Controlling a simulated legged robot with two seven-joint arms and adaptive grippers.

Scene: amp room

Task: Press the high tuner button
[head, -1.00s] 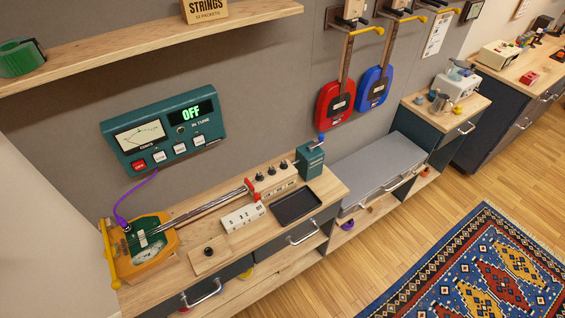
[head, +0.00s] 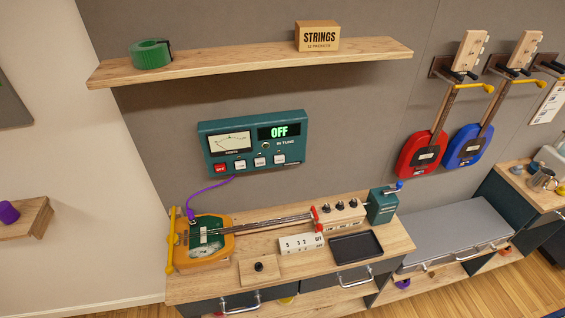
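The teal tuner (head: 253,143) hangs on the grey wall above the workbench. The button labels are too small to read for certain. A purple cable (head: 212,187) runs from the tuner to the orange guitar-like instrument (head: 183,252) on the bench. Neither of my grippers is in view.
A wooden shelf (head: 230,69) above the tuner holds a green roll (head: 151,54) and a STRINGS box (head: 317,36). The bench carries a black tray (head: 356,248), a number block (head: 301,243) and a teal crank box (head: 382,206). Red and blue guitars hang at right.

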